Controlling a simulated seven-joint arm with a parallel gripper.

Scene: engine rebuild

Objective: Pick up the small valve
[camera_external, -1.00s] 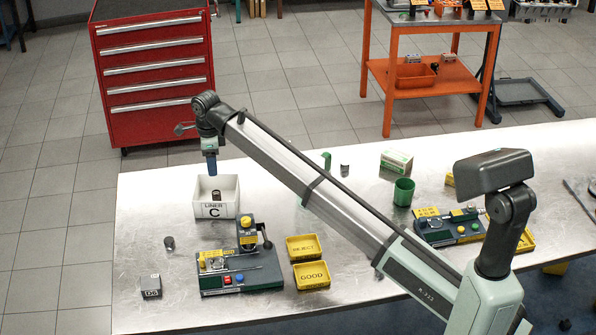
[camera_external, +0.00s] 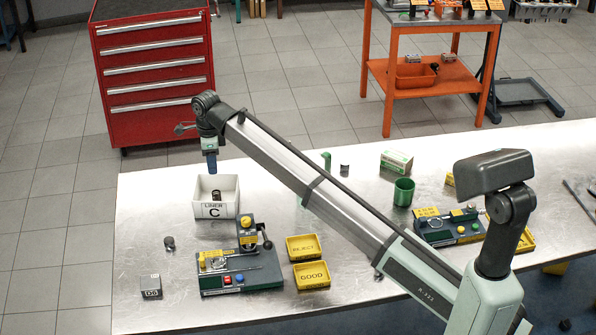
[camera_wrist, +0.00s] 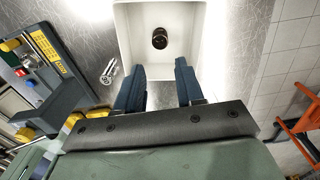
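I cannot tell for certain which piece is the small valve. A small dark, round part (camera_wrist: 159,38) sits in the white bin marked LINER C (camera_wrist: 123,40). It also shows in the external view (camera_external: 216,196). Another small dark part (camera_external: 169,243) lies on the table, front left of the bin. A small chrome piece (camera_wrist: 109,72) shows between the bin and the fixture in the wrist view. My gripper (camera_wrist: 158,85) is open, its blue fingers apart with nothing between them. In the external view it is above the back of the bin (camera_external: 211,163).
A dark fixture (camera_external: 240,270) with buttons and a post stands in front of the bin. Yellow REJECT (camera_external: 303,247) and GOOD (camera_external: 311,276) trays are to its right. A grey block (camera_external: 151,287) is front left. A green cup (camera_external: 403,192) stands farther right.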

